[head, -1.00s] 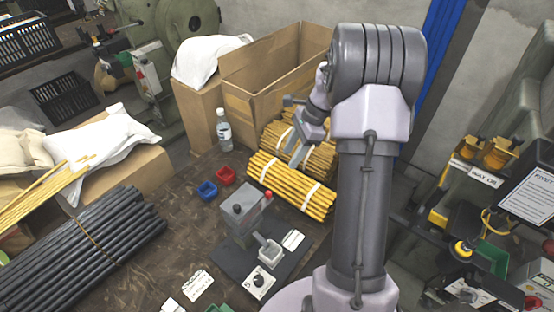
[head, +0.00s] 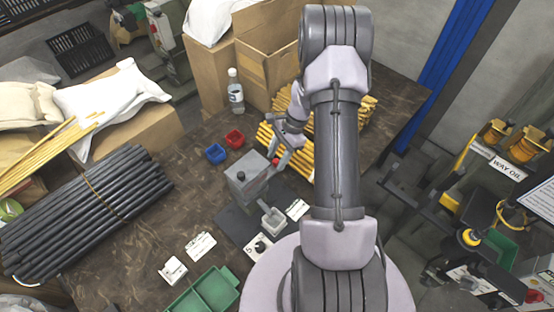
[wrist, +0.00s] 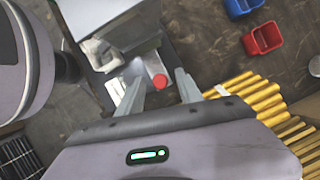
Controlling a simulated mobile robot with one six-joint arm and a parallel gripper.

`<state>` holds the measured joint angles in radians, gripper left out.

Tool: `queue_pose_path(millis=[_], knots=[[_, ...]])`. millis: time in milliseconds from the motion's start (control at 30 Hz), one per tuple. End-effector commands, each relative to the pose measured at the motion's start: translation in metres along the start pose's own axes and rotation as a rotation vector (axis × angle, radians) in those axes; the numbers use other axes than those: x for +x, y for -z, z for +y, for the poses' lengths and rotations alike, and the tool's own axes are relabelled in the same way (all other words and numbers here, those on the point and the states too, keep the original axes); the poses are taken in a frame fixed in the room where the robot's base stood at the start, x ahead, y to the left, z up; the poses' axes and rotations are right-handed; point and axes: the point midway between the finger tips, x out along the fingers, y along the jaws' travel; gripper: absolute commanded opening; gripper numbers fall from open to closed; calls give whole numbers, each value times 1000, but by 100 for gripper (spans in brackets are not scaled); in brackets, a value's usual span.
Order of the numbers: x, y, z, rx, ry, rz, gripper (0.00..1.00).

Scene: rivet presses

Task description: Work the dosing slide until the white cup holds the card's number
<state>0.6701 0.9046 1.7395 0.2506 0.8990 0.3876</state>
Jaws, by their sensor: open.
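The grey dosing block (head: 247,186) with a black knob stands on a dark mat. Its slide has a red knob (head: 275,162), which also shows in the wrist view (wrist: 160,81). The white cup (head: 272,218) stands at the block's near right side; its contents are too small to tell. A white card (head: 298,209) lies right of the cup; its number is unreadable. My gripper (head: 283,158) is open beside the red knob. In the wrist view the knob appears between the fingers, though I cannot tell whether they reach its height.
A dial plate (head: 259,247) lies in front of the cup. A blue bin (head: 215,153) and a red bin (head: 234,139) stand behind the block. Bundled yellow sticks (wrist: 245,95) lie close to my gripper. A green tray (head: 205,292) and another card (head: 200,245) are at the front.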

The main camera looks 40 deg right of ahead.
Motion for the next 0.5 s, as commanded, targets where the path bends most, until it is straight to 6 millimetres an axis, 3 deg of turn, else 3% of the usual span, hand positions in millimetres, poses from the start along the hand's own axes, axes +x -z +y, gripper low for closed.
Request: queue_pose_path(millis=[267, 500], knots=[[2, 0, 0, 1, 0, 0, 43], [2, 0, 0, 0, 0, 0, 0]])
